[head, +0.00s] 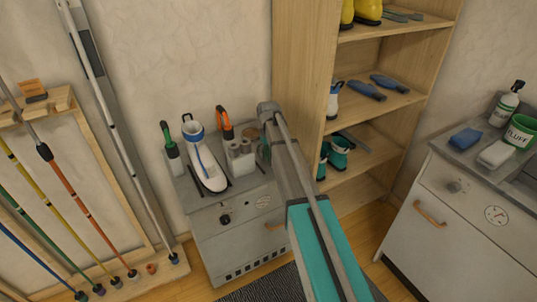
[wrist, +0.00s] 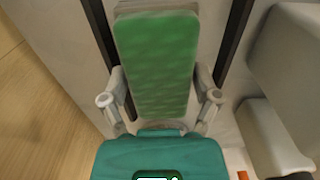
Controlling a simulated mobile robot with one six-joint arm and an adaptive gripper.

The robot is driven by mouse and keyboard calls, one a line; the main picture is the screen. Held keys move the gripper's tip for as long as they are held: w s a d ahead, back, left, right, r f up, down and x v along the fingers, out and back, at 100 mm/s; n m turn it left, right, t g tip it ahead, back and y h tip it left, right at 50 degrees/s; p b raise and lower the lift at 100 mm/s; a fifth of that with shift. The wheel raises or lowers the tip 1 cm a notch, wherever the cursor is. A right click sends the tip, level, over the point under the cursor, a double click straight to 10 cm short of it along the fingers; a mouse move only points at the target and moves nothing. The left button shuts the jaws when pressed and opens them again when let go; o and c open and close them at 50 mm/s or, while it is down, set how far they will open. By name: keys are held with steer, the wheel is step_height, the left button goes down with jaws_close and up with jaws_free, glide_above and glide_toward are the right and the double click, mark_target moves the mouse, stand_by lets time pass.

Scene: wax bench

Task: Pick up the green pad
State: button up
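The green pad (wrist: 157,58) fills the upper middle of the wrist view, a long slab with a grey part showing behind its top edge. My gripper (wrist: 160,76) has its two grey fingers spread, one on each side of the pad. The fingertips are very close to the pad's long edges; I cannot tell whether they touch. The teal gripper body covers the view just below the pad's lower end. In the head view my arm reaches to the right end of the grey cabinet and hides the pad and most of the gripper.
The grey cabinet (head: 238,223) carries a white-and-blue boot (head: 207,168), grey containers (head: 240,160) and brushes. A wooden shelf (head: 300,75) stands right behind my arm. A rack of poles (head: 68,180) stands left. Two dark strips (wrist: 237,40) flank the pad.

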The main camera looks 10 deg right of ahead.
steer(key=c, duration=0.3)
steer(key=shift+c, duration=0.2)
steer(key=shift+r, duration=0.15)
step_height(320, 180, up, 3)
steer(key=p, duration=0.3)
steer(key=s+r+p, duration=0.2)
steer(key=r+p, duration=0.1)
steer(key=s+r+p, duration=0.3)
steer(key=shift+s+r+p, duration=0.2)
steer(key=shift+r+p, duration=0.05)
steer(key=shift+p, duration=0.15)
steer(key=s+r+p, duration=0.3)
steer(key=s, duration=0.5)
steer(key=shift+s, duration=0.3)
steer(key=shift+r, duration=0.1)
steer(key=o, duration=0.6)
steer(key=c, duration=0.4)
